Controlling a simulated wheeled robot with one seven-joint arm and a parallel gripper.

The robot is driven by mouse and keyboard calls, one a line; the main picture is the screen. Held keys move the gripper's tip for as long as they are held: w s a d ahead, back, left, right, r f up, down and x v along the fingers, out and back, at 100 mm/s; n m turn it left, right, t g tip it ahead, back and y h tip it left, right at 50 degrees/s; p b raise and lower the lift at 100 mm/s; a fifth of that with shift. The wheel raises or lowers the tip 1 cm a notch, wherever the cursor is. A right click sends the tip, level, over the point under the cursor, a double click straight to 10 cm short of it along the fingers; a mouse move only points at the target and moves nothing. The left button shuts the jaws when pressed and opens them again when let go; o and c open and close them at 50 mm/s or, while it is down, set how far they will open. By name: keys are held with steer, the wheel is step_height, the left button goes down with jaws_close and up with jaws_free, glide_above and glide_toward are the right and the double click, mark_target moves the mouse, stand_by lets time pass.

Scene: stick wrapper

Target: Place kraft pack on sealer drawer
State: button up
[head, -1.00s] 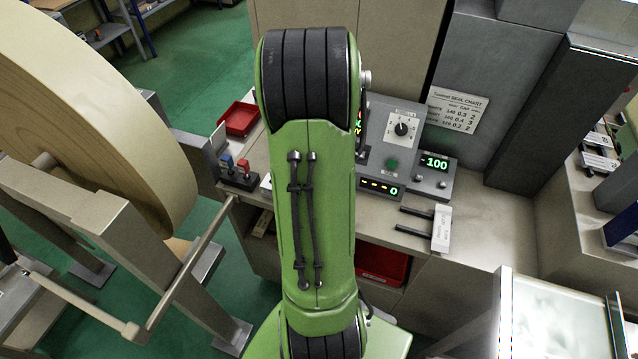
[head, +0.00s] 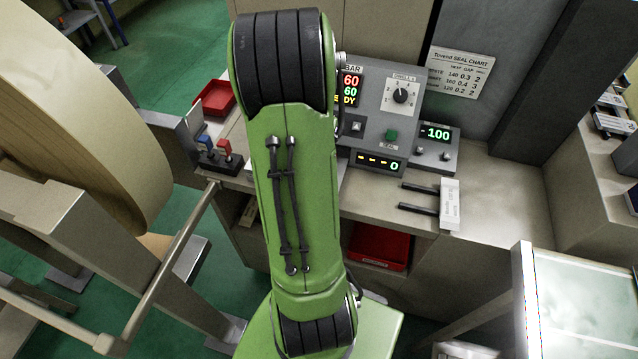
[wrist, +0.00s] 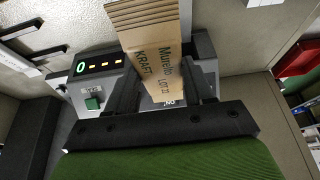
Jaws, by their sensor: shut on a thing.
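The kraft pack (wrist: 158,62) is a brown, ribbed-topped paper pack printed "Murelto KRAFT". In the wrist view it sits between the two dark fingers of my gripper (wrist: 163,88), which is shut on it. The sealer (head: 385,120) is a grey unit with a dial, a green button and lit displays; its front panel also shows in the wrist view (wrist: 95,75), beside and behind the pack. In the head view my green arm hides the gripper, the pack and the sealer's left part. I cannot make out the drawer for certain.
A white plate (head: 450,205) on two black rods juts from the sealer's right front. A small block with red and blue levers (head: 219,153) and a red tray (head: 215,98) stand left. A large roll (head: 75,120) fills the left. A glass-topped frame (head: 585,290) stands front right.

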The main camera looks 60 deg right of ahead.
step_height(320, 180, down, 11)
steer(key=b, duration=0.7)
steer(key=shift+r, duration=0.2)
steer(key=o, duration=0.7)
steer(key=shift+f, duration=0.2)
steer(key=o, duration=0.4)
steer(key=shift+r, duration=0.1)
